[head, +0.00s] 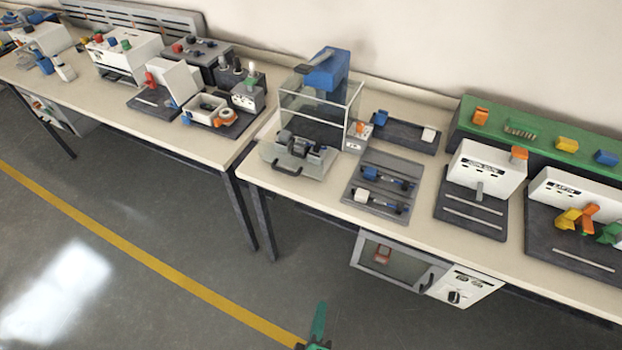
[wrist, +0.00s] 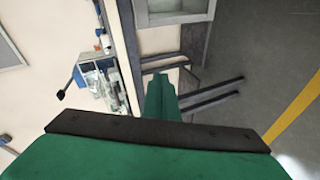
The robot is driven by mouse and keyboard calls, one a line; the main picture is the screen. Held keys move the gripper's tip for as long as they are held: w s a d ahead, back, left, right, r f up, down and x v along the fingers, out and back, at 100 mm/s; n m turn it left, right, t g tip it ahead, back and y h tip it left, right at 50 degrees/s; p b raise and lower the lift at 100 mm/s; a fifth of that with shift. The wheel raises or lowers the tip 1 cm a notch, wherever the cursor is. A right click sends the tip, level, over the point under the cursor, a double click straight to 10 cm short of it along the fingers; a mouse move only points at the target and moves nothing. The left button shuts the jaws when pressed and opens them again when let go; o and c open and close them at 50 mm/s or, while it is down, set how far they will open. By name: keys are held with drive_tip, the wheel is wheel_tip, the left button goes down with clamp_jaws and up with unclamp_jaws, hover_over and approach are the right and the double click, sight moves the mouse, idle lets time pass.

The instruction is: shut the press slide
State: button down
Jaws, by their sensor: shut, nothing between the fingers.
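The press (head: 326,72) stands on the bench in the head view, with a blue head and a clear guard box. Its grey slide (head: 310,170) sticks out at the front under the guard, with a dark handle (head: 287,170) on its front edge and a dark fixture (head: 300,146) on top. My gripper (head: 319,318) shows only as a green finger tip at the bottom edge, over the floor and well apart from the press. In the wrist view my gripper (wrist: 160,85) is shut and empty, its green fingers together. What looks like the press (wrist: 98,80) shows there, too small to read.
A grey tray with small parts (head: 366,208) lies right of the press. A white cabinet with a glass door (head: 392,266) hangs under the bench. Other stations fill the bench on both sides. The floor in front (head: 170,240) is clear, with a yellow line.

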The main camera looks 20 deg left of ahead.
drive_tip(key=w+a+n, duration=0.5)
drive_tip(key=w+n, duration=0.3)
drive_tip(key=n+t+h, duration=0.4)
drive_tip(key=n, duration=0.7)
approach(316, 171)
drive_tip(key=shift+m, duration=0.3)
drive_tip(key=w, duration=0.6)
drive_tip(key=shift+w+d, duration=0.25)
drive_tip(key=shift+d, duration=0.1)
